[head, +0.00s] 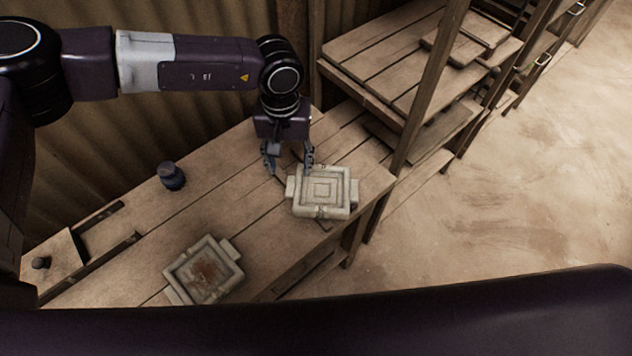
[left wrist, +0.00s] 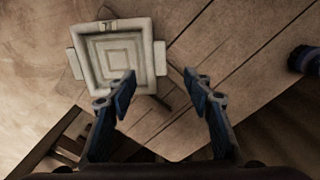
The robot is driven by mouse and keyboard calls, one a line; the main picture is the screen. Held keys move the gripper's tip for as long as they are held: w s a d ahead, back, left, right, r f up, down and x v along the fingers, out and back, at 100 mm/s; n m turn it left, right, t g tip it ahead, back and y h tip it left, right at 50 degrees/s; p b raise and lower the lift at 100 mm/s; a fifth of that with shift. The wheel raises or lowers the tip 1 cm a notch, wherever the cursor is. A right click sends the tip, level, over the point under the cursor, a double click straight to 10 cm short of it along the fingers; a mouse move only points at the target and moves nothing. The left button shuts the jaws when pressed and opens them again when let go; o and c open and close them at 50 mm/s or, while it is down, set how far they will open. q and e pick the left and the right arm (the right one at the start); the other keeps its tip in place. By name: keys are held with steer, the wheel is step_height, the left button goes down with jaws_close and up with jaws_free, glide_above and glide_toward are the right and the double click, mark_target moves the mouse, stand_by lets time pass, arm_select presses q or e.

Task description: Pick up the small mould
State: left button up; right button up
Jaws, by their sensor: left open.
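A pale square mould (head: 318,207) with nested square ridges and side lugs lies flat near the right end of the bench. A second square mould (head: 230,282), with a rusty-brown middle, lies at the bench's front left. I cannot tell for sure which one is the small mould. My left gripper (head: 289,164) is open and empty, pointing down just behind the ridged mould. In the left wrist view, the ridged mould (left wrist: 88,62) is at the upper left, and the open fingers (left wrist: 159,84) are to its right and below, not around it. My right gripper is not in view.
The plank bench (head: 130,250) runs along a corrugated wall. A small dark jar (head: 172,177) stands left of the gripper. A wooden rack (head: 385,50) with a tall post rises behind the bench's right end. Sandy floor (head: 520,190) is open at right.

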mark_target(294, 186)
arm_select(q)
steer(key=shift+s+d+f+p, duration=0.2)
steer(key=shift+s+f+p, duration=0.15)
steer(key=shift+f+p, duration=0.2)
steer(key=shift+s+d+f+p, duration=0.2)
steer(key=shift+s+f+p, duration=0.2)
steer(key=shift+f, duration=0.25)
steer(key=shift+w+a+f+p, duration=0.1)
steer(key=shift+f+p, duration=0.15)
steer(key=shift+f, duration=0.4)
steer(key=shift+w+a+f+p, duration=0.1)
steer(key=shift+f+p, duration=0.1)
steer(key=shift+f, duration=0.9)
steer(key=shift+d, duration=0.1)
steer(key=shift+c, duration=0.2)
steer(key=c, duration=1)
jaws_close()
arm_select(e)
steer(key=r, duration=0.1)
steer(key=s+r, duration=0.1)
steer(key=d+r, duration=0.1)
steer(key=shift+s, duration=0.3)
